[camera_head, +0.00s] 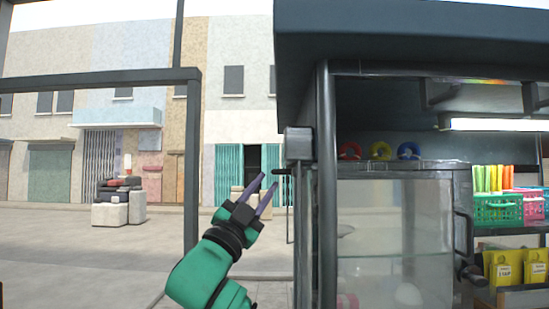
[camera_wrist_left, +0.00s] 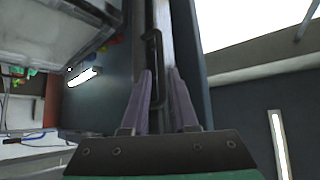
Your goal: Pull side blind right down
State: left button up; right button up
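The side blind is a grey rolled-up housing (camera_head: 298,144) at the stall's dark corner post. A thin dark handle bar (camera_head: 281,171) sticks out just below it. My left gripper (camera_head: 268,181) is open, with its purple-grey fingers pointing up just below the handle. In the left wrist view, the dark bracket-shaped handle (camera_wrist_left: 157,48) lies ahead of the fingertips (camera_wrist_left: 161,72), and its lower part runs into the gap between the fingers. I cannot tell whether a finger touches it. My right gripper is not in view.
The stall post (camera_head: 327,190) and a glass cabinet (camera_head: 395,235) stand close on the right. Green and pink baskets (camera_head: 498,209) sit on a shelf further right. A dark frame post (camera_head: 192,160) stands to the left. Open pavement lies behind my left arm.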

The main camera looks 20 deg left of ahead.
pick_arm(q)
jog(key=p+x, duration=0.2)
jog(key=x, duration=0.3)
jog(key=shift+d+r, duration=0.1)
jog(key=shift+r, duration=0.1)
jog(key=shift+w+f, duration=0.1)
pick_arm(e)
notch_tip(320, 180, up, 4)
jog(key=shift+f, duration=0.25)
pick_arm(q)
grip_shut()
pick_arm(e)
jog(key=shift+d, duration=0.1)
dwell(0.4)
